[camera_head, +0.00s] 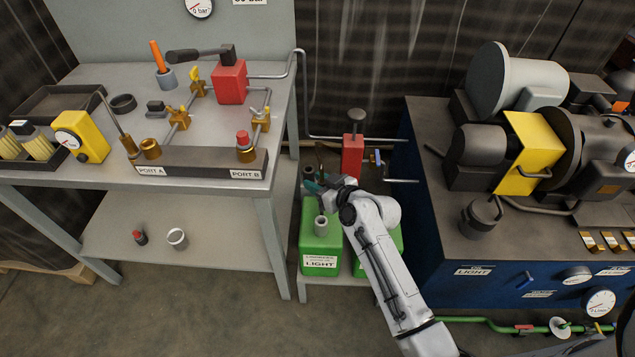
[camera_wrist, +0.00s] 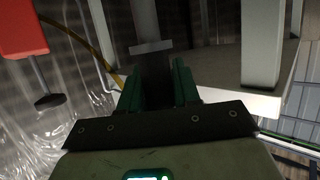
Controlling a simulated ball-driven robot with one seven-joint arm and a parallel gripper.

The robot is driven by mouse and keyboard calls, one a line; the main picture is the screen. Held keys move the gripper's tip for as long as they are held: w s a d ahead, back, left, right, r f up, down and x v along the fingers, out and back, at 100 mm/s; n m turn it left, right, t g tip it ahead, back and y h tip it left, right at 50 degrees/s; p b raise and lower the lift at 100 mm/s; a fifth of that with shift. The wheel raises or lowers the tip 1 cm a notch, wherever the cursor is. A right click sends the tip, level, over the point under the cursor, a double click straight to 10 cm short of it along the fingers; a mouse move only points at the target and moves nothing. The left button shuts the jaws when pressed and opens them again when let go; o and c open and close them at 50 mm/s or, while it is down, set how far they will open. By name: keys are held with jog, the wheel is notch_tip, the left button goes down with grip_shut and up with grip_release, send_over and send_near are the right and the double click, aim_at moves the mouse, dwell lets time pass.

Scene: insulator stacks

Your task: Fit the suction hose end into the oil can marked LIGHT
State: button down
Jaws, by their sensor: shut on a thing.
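The green oil can marked LIGHT (camera_head: 319,240) stands on a low stand between the bench and the blue machine. A grey cylinder (camera_head: 321,226) shows above the can's top, just under my gripper. My gripper (camera_head: 316,187) is over this can, its teal fingers shut on a dark, slender piece that looks like the suction hose end (camera_head: 320,203). In the wrist view my gripper (camera_wrist: 158,88) has the dark hose end (camera_wrist: 155,68) between its fingers, with a grey collar beyond. I cannot tell whether the hose end is inside the can's opening.
A second green can (camera_head: 394,252) stands to the right, partly hidden by my arm. A red hand pump (camera_head: 352,156) stands behind the cans. The bench (camera_head: 85,185) is close on the left, the blue machine cabinet (camera_head: 425,225) on the right. Floor is free in front.

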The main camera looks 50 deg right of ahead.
jog(key=shift+f+b, duration=1.85)
jog(key=shift+f, duration=0.45)
jog(key=shift+f+b, duration=3.55)
jog(key=shift+b, duration=0.05)
jog(key=c, duration=0.7)
grip_release()
jog(key=shift+c, duration=0.2)
jog(key=shift+s, duration=0.1)
jog(key=p+v, duration=0.1)
jog(key=v, duration=0.9)
jog(key=shift+s, duration=0.3)
jog(key=shift+r, duration=0.1)
